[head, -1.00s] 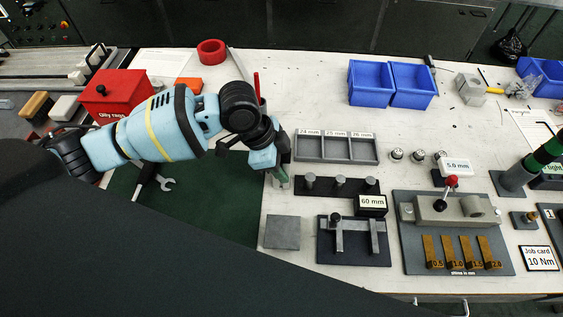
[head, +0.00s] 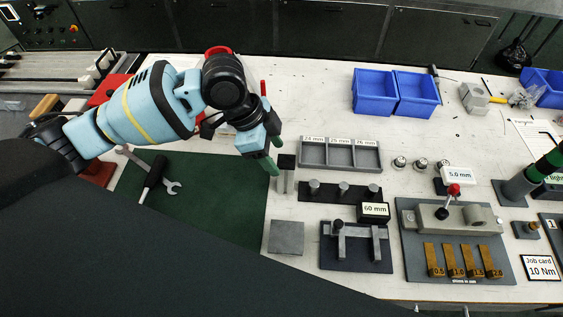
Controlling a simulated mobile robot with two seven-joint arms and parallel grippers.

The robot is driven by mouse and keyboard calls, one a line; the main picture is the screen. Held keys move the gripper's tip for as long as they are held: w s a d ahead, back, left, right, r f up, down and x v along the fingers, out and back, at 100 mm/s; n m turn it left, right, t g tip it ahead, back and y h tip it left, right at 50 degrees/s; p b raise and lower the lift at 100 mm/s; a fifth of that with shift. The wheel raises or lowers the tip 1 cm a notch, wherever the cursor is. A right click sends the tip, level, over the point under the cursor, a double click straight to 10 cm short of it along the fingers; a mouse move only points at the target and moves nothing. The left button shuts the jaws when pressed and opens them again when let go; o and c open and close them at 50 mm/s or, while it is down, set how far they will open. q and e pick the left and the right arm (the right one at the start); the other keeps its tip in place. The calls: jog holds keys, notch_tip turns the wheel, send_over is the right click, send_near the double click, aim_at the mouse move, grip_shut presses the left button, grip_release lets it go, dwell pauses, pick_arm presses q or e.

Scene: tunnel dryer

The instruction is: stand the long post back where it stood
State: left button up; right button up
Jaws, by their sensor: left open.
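A grey upright post with a dark top (head: 285,178) stands on the white bench, just left of a dark rack (head: 328,195) with three short round pins; it looks like the long post. It appears upright, but its foot is hard to make out. My left gripper (head: 267,164), with green fingertips, is open and empty, just up and left of the post. It looks apart from the post. My right gripper is not in view.
A three-compartment tray (head: 340,154) lies behind the rack. A 60 mm label block (head: 374,211), a fixture plate (head: 355,257) and a grey square block (head: 286,237) lie in front. A green mat (head: 215,205) with a wrench is to the left.

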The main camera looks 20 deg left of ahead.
pick_arm(q)
jog(key=v, duration=0.4)
jog(key=shift+a+r, duration=0.1)
jog(key=shift+r, duration=0.15)
dwell(0.3)
